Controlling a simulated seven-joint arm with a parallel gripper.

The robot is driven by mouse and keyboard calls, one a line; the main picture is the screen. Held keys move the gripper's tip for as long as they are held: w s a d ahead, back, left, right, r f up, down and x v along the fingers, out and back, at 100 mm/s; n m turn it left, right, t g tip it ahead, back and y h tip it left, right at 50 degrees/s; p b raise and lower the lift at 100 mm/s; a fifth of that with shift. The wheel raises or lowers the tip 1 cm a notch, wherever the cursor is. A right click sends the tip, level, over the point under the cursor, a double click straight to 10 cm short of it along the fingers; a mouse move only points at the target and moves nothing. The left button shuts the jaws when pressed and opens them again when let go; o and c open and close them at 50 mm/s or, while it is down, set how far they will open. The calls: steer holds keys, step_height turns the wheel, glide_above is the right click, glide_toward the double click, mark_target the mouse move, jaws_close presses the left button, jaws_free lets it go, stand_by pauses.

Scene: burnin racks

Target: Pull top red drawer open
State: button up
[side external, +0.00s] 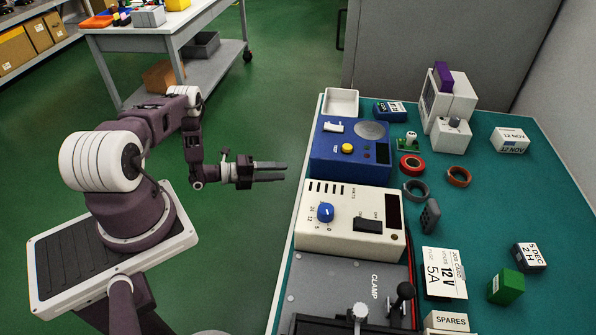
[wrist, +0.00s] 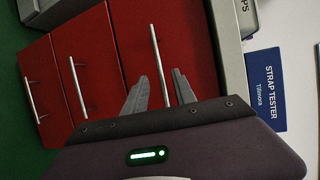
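The top red drawer (wrist: 190,40) is the rightmost of three red fronts in the wrist view, closest to the bench top's edge. Its long silver handle (wrist: 155,48) runs up the picture between my fingers. The drawer looks shut. My gripper (wrist: 158,88) is open, one finger on each side of the handle in the picture; I cannot tell whether the fingers reach around it. In the side view my gripper (side external: 285,172) points right, near the bench's left edge, with nothing between its fingers. The drawers do not show in that view.
Two more red drawers (wrist: 88,50) (wrist: 45,85) with silver handles lie to the left in the wrist view. The green-topped bench (side external: 480,225) carries a blue device (side external: 330,155), a cream power unit (side external: 345,240) and a clamp plate (side external: 335,280). Green floor is clear around my gripper.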

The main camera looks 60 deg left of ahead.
steer(key=x, duration=0.7)
jaws_close()
stand_by(1.2)
